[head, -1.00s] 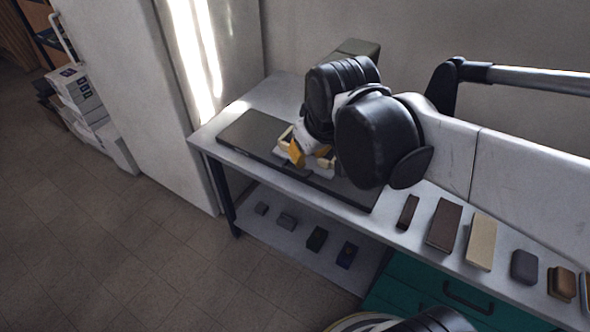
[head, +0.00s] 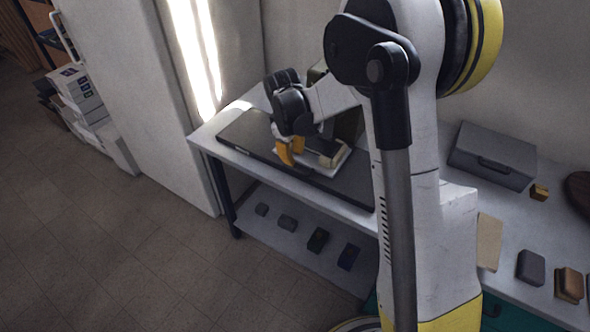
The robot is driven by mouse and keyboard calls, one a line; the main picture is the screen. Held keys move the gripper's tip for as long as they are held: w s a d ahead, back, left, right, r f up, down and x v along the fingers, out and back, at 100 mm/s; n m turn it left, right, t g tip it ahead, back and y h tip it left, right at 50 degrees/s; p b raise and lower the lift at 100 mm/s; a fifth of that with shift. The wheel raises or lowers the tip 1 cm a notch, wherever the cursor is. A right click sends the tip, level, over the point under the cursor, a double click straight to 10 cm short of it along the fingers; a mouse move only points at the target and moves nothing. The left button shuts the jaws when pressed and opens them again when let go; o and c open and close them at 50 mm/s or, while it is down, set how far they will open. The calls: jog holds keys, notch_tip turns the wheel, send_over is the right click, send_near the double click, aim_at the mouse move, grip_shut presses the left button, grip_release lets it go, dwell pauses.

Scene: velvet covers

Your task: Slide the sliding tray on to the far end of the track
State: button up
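The sliding tray (head: 335,168) is a pale plate with a cream block on it. It sits around the middle of a long dark track board (head: 245,128) on the white table. My gripper (head: 290,150), with orange fingers, points down at the left part of the tray. The fingers are close to the tray, but I cannot tell whether they touch it or how far apart they are. My arm hides the right end of the track board and part of the table.
A grey case (head: 493,156) stands at the back right, with a small brown block (head: 539,192) beside it. Several small blocks, including a grey one (head: 530,267), lie along the front right. A lower shelf (head: 275,232) holds several small items. A tall pale cabinet (head: 140,90) stands left of the table.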

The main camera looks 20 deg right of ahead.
aim_at(296, 170)
jog(key=f, duration=0.2)
jog(key=f+b, duration=0.1)
jog(key=f, duration=0.2)
jog(key=w+d+f+b, duration=0.1)
jog(key=f, duration=0.1)
jog(key=shift+f, duration=0.15)
jog(key=shift+s, duration=0.1)
grip_shut()
